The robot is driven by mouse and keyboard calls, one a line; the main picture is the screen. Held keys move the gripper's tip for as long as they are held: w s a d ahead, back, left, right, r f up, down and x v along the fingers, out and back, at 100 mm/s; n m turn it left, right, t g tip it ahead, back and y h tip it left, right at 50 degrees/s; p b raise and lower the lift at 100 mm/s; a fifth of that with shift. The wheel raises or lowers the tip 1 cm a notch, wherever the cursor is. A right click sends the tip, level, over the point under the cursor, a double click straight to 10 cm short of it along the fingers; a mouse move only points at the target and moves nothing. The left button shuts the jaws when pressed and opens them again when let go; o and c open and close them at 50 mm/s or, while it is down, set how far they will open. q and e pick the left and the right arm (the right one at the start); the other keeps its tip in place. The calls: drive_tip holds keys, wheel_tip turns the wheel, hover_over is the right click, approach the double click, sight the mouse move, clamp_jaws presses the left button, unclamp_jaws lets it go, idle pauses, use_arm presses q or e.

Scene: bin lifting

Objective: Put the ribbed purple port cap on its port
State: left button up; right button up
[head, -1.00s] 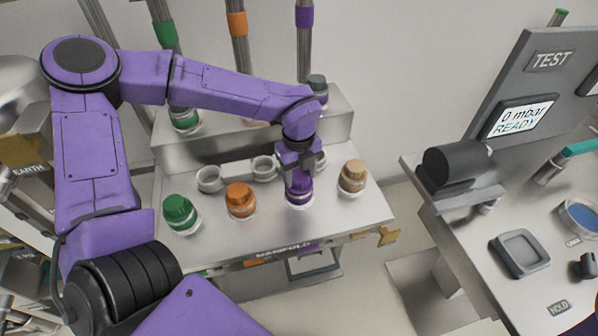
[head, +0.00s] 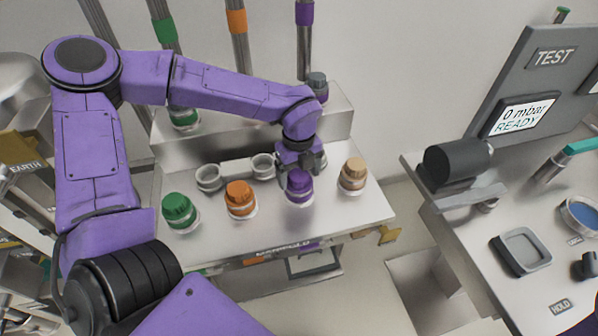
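The ribbed purple cap (head: 299,183) sits upright on a white-ringed port in the front row of the manifold bench (head: 330,222), between the orange and tan caps. My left gripper (head: 301,165) is just above and behind this cap. Its dark fingers look spread apart, one near the cap's left side and one to its right behind. The cap's top shows in front of the fingers, and its back edge is partly hidden. Whether a finger still touches it cannot be told. My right gripper is not in view.
Green (head: 179,210), orange (head: 240,199) and tan (head: 353,174) caps stand in the same row. Two open grey cups (head: 208,178) are behind them. A grey stepped block (head: 190,148) backs the bench. A test station (head: 527,115) reading 0 mbar READY stands right, across a gap.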

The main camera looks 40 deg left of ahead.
use_arm(q)
drive_tip(key=shift+r, duration=0.1)
wheel_tip(320, 180, up, 10)
drive_tip(key=b, duration=0.1)
drive_tip(key=shift+r+b, duration=0.2)
drive_tip(key=shift+b, duration=0.15)
